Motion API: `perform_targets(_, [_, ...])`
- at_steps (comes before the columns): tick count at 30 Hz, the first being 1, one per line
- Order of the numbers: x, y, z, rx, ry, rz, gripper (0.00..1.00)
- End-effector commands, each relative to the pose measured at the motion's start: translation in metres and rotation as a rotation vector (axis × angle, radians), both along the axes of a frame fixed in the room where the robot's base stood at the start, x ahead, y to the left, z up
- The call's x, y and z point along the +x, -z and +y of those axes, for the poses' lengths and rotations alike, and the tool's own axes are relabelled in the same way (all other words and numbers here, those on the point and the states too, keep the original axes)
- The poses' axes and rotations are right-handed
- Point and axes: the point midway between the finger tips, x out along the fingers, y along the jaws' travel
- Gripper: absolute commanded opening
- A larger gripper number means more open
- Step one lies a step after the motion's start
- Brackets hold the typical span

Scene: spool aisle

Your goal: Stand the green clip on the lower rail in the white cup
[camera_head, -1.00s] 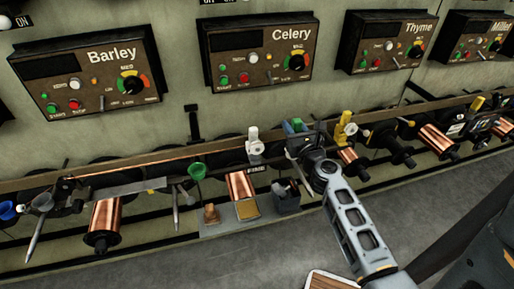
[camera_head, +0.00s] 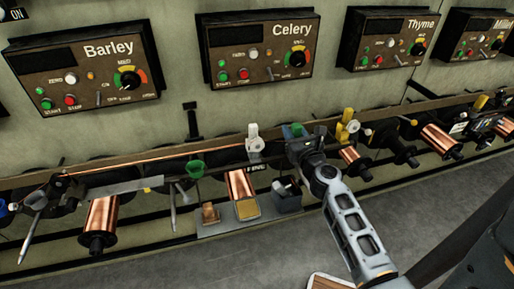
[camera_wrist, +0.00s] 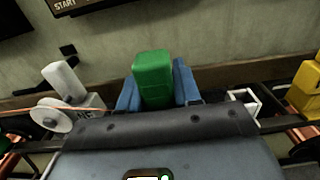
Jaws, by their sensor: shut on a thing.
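The green clip (camera_wrist: 153,78) stands upright between the blue fingers of my gripper (camera_wrist: 157,92) in the wrist view. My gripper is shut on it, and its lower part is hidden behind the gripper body. In the head view, the green clip (camera_head: 297,129) shows small between the fingers at the rail (camera_head: 225,148). A small white open-topped square holder (camera_wrist: 243,100), which may be the white cup, sits just right of the fingers in the wrist view. It is apart from the clip. Whether the clip touches the rail is hidden.
A white clip-like part (camera_head: 254,139) stands left of my gripper, and a yellow one (camera_head: 347,128) to the right. Control boxes (camera_head: 262,50) hang on the wall above. A grey tray (camera_head: 215,229) lies below.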

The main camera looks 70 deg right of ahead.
Motion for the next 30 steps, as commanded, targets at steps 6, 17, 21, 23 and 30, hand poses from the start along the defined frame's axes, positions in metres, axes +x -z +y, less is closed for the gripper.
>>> perform_targets(6, [0.0001,0.0017,0.0,-0.001,0.0,-0.001,0.01])
perform_targets(17, [0.0001,0.0031,-0.0001,-0.001,0.0,-0.001,0.01])
perform_targets(21, [0.0001,0.0058,-0.0001,-0.001,0.0,-0.001,0.01])
perform_targets(23, [0.0001,0.007,-0.0001,0.0,0.0,0.0,0.01])
perform_targets(30, [0.0001,0.0107,-0.0001,-0.001,0.0,-0.001,0.01])
